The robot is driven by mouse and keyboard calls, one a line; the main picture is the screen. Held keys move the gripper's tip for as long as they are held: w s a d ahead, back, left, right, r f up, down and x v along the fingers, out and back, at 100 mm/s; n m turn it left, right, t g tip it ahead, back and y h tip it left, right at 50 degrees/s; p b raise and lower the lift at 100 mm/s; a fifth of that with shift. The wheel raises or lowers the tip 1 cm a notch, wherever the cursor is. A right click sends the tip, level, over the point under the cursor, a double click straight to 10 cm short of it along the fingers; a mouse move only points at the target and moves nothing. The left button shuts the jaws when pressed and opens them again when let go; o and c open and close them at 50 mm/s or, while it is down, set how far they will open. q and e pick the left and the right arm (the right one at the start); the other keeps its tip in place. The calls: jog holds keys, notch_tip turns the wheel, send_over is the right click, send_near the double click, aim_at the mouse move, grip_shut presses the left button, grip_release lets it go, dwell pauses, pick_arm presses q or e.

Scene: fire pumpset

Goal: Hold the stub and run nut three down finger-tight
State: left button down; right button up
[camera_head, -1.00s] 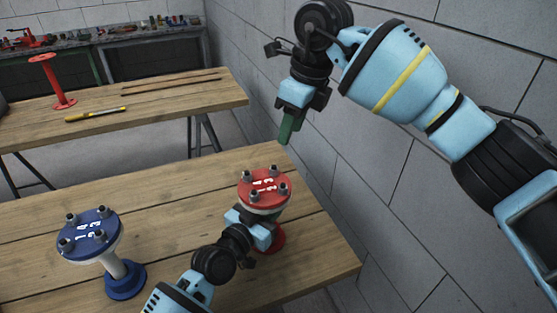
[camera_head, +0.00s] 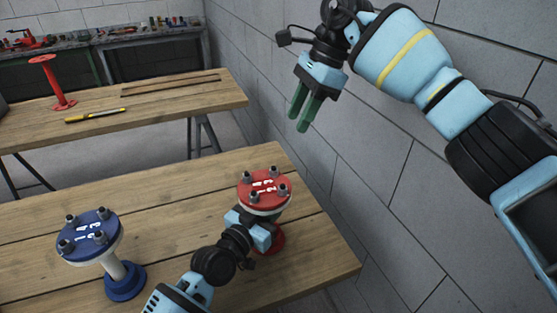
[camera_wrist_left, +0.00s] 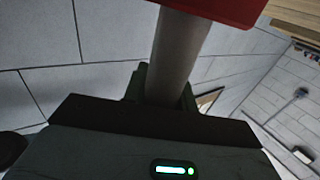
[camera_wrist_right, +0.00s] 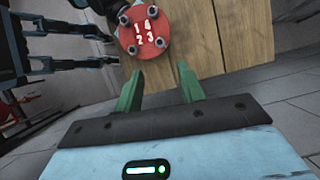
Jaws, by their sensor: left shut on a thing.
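The red stub (camera_head: 265,187) stands at the right end of the near bench, its flange carrying several grey nuts on studs around painted numbers. In the right wrist view the flange (camera_wrist_right: 135,38) reads 1, 4, 2, 3, and nut three (camera_wrist_right: 160,43) sits beside the 3. How far down it sits is too small to tell. My left gripper (camera_head: 258,230) is shut on the stub's pipe below the flange; the pipe (camera_wrist_left: 177,60) stands between its fingers in the left wrist view. My right gripper (camera_head: 299,119) is open and empty, above and right of the stub.
A blue stub (camera_head: 90,236) with nuts stands at the left of the near bench (camera_head: 160,207). The far bench (camera_head: 165,100) holds a red stand (camera_head: 45,75), a yellow tool (camera_head: 95,114) and thin rods. A grey block wall (camera_head: 390,190) runs close along the right.

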aim_at(275, 169)
jog(key=x, duration=1.2)
jog(key=shift+c, duration=0.5)
grip_shut()
